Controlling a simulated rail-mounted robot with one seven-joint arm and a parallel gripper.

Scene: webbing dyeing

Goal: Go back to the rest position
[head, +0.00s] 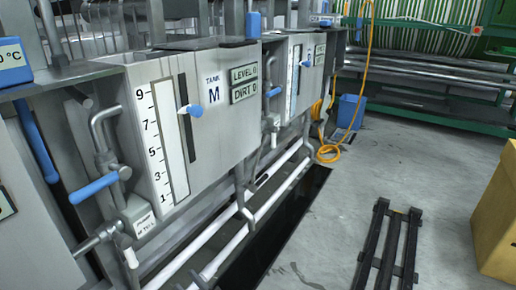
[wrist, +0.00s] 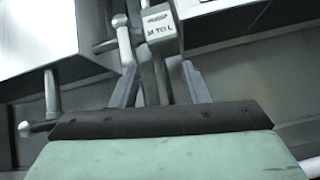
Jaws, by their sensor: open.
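My gripper (wrist: 158,80) shows in the wrist view, with two grey fingers spread apart beyond a black bar and a pale green body. It is open, and nothing is held between the fingers. A grey valve box with a small printed label (wrist: 158,22) lies beyond the fingertips, with a pipe running down from it between the fingers in the picture. I cannot tell how far it is from them. A similar labelled box (head: 140,218) shows in the head view at the lower left of tank M. My gripper is not visible in the head view.
Tank M (head: 205,125) has a level scale (head: 163,140) and a blue-handled lever (head: 93,188). White pipes (head: 225,250) run along its foot above a dark floor channel. A black slatted rack (head: 390,245) and a yellow box (head: 497,225) stand on the right. The grey floor between is clear.

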